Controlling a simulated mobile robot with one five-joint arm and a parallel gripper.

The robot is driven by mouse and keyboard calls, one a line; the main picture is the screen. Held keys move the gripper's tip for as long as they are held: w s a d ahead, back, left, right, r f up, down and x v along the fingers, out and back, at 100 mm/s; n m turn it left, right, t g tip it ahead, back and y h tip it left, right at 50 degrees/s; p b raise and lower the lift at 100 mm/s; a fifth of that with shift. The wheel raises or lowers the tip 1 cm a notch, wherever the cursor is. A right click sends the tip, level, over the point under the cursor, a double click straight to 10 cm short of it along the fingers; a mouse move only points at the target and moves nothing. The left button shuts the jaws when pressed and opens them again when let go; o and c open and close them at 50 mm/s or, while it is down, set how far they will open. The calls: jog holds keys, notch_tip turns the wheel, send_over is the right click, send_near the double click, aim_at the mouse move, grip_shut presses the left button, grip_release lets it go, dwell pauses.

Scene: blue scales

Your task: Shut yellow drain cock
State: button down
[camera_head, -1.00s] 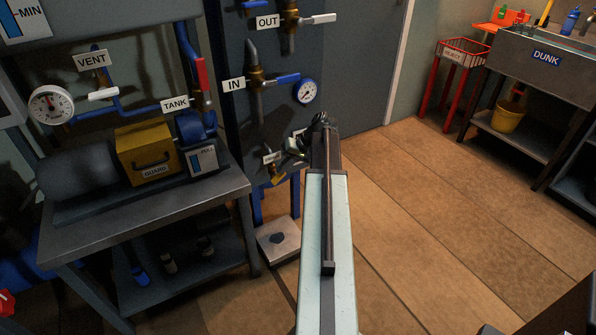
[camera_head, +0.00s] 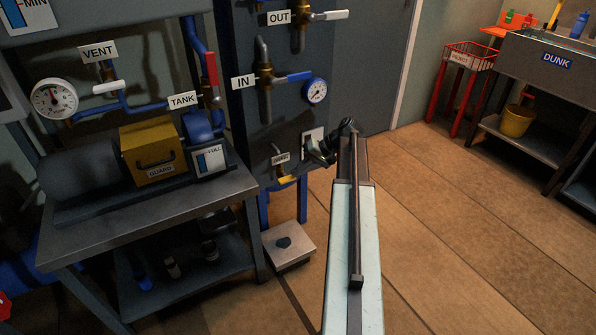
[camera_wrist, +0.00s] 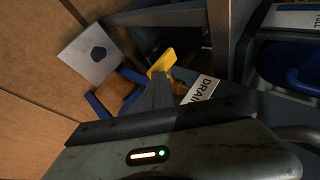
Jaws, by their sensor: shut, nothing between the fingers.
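The yellow drain cock handle (camera_head: 287,179) is low on the grey panel, under the small DRAIN label (camera_head: 281,158). In the head view it points to the right, close to level. In the wrist view the yellow handle (camera_wrist: 161,62) lies just beyond my fingertips, with the DRAIN label (camera_wrist: 201,90) beside it. My gripper (camera_head: 311,150) is shut and empty, to the upper right of the handle in the head view. My shut fingers (camera_wrist: 159,80) overlap the near side of the handle in the wrist view; I cannot tell whether they touch.
A blue stand and a pale square plate (camera_head: 287,244) are below the cock. The IN valve (camera_head: 265,80) and blue gauge (camera_head: 315,91) are above. The bench (camera_head: 150,222) with a yellow guard box (camera_head: 152,152) is at left. Floor to the right is clear.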

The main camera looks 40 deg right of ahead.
jog(key=shift+a+f, duration=0.1)
jog(key=shift+f, duration=0.1)
dwell(0.4)
jog(key=shift+r+p, duration=0.35)
jog(key=shift+r, duration=0.05)
jog(key=d+p+v, duration=0.1)
jog(key=p+v, duration=0.7)
jog(key=v, duration=0.4)
jog(key=shift+w+d+f, duration=0.25)
jog(key=shift+f, duration=0.05)
